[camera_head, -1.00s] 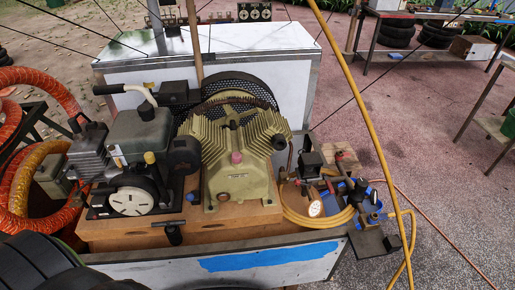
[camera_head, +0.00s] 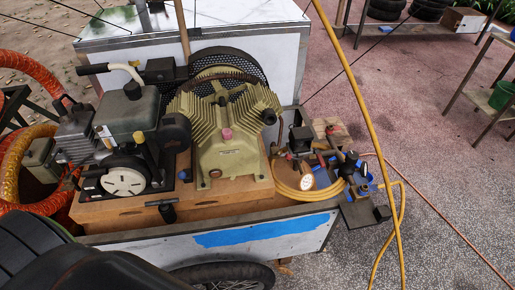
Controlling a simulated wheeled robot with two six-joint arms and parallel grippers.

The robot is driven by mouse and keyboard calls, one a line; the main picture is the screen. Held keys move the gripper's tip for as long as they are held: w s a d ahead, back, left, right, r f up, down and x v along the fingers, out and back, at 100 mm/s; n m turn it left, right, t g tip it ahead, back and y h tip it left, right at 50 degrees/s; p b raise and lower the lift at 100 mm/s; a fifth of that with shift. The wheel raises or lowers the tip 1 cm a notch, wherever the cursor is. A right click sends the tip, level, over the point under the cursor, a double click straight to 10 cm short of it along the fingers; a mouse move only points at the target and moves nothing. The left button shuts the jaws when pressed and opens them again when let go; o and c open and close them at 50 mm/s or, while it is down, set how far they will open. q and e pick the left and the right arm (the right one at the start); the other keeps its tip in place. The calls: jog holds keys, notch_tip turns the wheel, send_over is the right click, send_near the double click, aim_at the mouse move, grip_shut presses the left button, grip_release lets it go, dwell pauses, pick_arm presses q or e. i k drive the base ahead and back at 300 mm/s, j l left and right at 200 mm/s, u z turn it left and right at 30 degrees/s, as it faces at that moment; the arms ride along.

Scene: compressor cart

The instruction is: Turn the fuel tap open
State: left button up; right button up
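A small engine sits at the left of a cart. It has a dark green-grey tank (camera_head: 128,112) on top and a white round starter cover (camera_head: 122,182) on its front. A yellow knob (camera_head: 138,137) shows below the tank, above the starter cover. I cannot make out the fuel tap for certain among the small parts around the engine. Neither of my grippers is in view.
A ribbed olive compressor pump (camera_head: 225,150) stands right of the engine. A coiled yellow hose (camera_head: 302,192) and fittings lie at the cart's right end. Orange ducting (camera_head: 38,80) is at the far left. Dark rounded shapes fill the lower left.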

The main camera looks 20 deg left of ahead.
aim_at(69, 186)
jog(key=u, duration=1.9)
